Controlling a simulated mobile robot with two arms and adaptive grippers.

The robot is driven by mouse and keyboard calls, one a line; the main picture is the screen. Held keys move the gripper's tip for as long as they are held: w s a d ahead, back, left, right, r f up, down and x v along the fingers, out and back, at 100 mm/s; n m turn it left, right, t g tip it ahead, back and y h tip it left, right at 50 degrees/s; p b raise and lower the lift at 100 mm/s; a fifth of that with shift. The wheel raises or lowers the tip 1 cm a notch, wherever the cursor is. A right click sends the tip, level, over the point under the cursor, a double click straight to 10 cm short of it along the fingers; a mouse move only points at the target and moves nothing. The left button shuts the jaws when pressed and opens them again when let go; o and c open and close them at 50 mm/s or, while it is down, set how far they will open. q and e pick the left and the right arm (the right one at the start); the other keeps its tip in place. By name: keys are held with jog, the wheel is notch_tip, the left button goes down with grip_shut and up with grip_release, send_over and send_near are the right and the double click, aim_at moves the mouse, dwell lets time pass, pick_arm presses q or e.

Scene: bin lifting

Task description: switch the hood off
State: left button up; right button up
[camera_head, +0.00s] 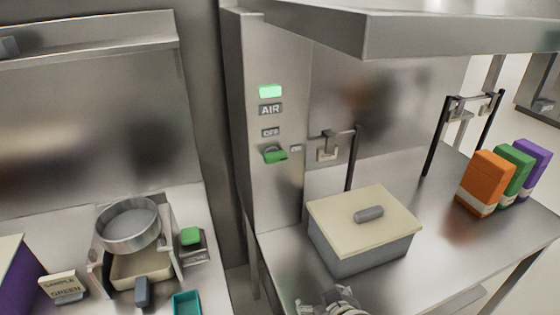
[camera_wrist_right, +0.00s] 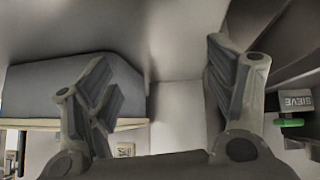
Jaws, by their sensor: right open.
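The hood's steel control panel (camera_head: 283,195) stands upright in the middle of the head view. A green lamp (camera_head: 270,92) is lit at its top, above an AIR label (camera_head: 270,110). Below are an OFF label (camera_head: 270,132) and a green knob (camera_head: 275,155). The knob's handle points right, towards a small ON label (camera_head: 296,149). My right gripper (camera_head: 335,301) shows at the bottom edge, in front of the lidded bin and well below the knob. In the wrist view its fingers (camera_wrist_right: 160,85) are spread with nothing between them. My left gripper is out of view.
A grey bin with a cream lid (camera_head: 335,216) stands on the steel bench before the panel. Orange (camera_head: 486,182), green and purple boxes stand to the right. A hood canopy (camera_head: 400,30) overhangs the bench. A round sieve (camera_head: 128,228) and green button (camera_head: 190,236) are left.

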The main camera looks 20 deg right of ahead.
jog(key=w+r+t, duration=0.5)
jog(key=w+r, duration=0.4)
jog(key=w, duration=0.1)
jog(key=t+y, duration=0.2)
jog(key=t, duration=0.3)
send_near(277, 158)
jog(key=w+p, duration=0.1)
jog(key=w, duration=0.3)
jog(key=w+p, duration=0.1)
jog(key=w, duration=0.4)
jog(key=shift+a+r+p, duration=0.2)
jog(key=shift+p, duration=0.15)
jog(key=c, duration=1)
